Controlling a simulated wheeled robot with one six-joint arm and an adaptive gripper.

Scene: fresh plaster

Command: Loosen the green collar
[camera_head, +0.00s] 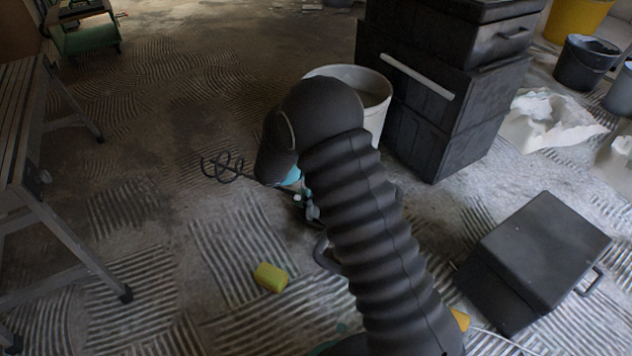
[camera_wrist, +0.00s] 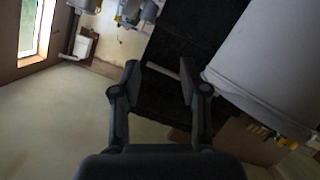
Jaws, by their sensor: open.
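I cannot make out a green collar in either view. In the wrist view my gripper (camera_wrist: 159,76) is open, with nothing between its two dark fingers. Past the fingers is a dark upright panel (camera_wrist: 190,35). A large pale grey cylinder (camera_wrist: 275,60) fills the right side, with a yellow-handled fitting (camera_wrist: 286,142) near its lower end. Grey wall units (camera_wrist: 135,12) with yellow parts show at the top. In the head view my arm hides my gripper. Small teal parts (camera_head: 291,177) show beside the arm, partly hidden; I cannot tell what they belong to.
A dark wire mixing paddle (camera_head: 222,166) and a yellow-green block (camera_head: 270,277) lie on the ridged floor. A white bucket (camera_head: 376,97) and stacked black cases (camera_head: 432,125) stand behind my arm. A dark box (camera_head: 545,245) is at right, a trestle (camera_head: 60,225) at left.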

